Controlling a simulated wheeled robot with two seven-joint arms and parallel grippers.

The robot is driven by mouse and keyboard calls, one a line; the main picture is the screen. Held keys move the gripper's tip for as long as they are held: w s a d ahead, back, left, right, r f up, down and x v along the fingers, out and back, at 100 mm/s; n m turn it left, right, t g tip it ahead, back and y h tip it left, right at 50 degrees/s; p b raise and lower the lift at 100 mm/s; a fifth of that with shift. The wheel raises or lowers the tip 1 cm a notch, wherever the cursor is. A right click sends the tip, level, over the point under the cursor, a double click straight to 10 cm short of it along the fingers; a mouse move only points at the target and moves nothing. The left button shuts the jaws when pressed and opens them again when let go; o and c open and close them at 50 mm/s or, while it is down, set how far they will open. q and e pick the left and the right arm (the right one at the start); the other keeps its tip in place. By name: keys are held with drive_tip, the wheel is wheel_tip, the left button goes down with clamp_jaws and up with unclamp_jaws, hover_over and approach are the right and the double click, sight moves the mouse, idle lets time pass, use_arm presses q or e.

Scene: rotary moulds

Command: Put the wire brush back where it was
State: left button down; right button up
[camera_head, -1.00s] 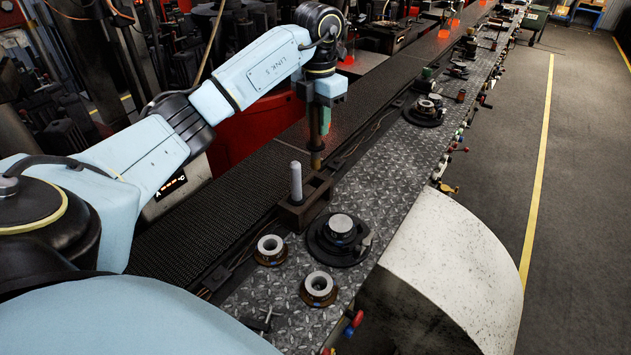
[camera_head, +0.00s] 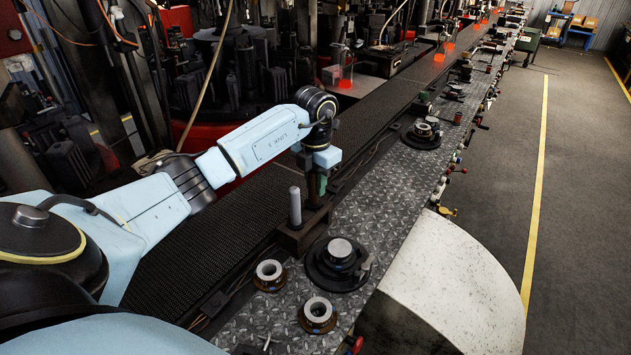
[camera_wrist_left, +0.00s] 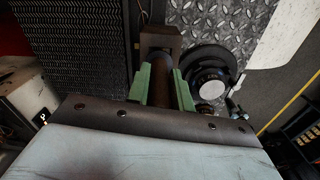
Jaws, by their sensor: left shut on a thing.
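My left gripper (camera_head: 317,187) points down over the dark holder block (camera_head: 292,240) beside the conveyor. In the left wrist view, its green fingers (camera_wrist_left: 160,88) are closed on both sides of a dark brown round piece, the wire brush (camera_wrist_left: 160,92). The holder block (camera_wrist_left: 158,42) shows just beyond the brush there. The brush looks upright, with its lower end at the block's far end; whether it sits inside is hidden. A grey rod (camera_head: 295,206) stands upright in the near end of the block. My right gripper is not in view.
A round black mould with a grey centre (camera_head: 338,262) sits close right of the block. Two ring pieces (camera_head: 269,272) (camera_head: 318,312) lie nearer on the tread-plate bench (camera_head: 375,215). The dark mesh conveyor (camera_head: 205,250) runs along the left. A pale curved cover (camera_head: 455,265) is at right.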

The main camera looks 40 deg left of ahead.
use_arm(q)
drive_tip(key=shift+f+b, duration=0.3)
drive_tip(key=shift+f, duration=0.15)
drive_tip(key=c, duration=1.2)
unclamp_jaws()
drive_tip(key=shift+c, duration=0.2)
drive_tip(key=shift+r, duration=0.15)
wheel_tip(320, 180, up, 13)
drive_tip(key=shift+f, duration=0.15)
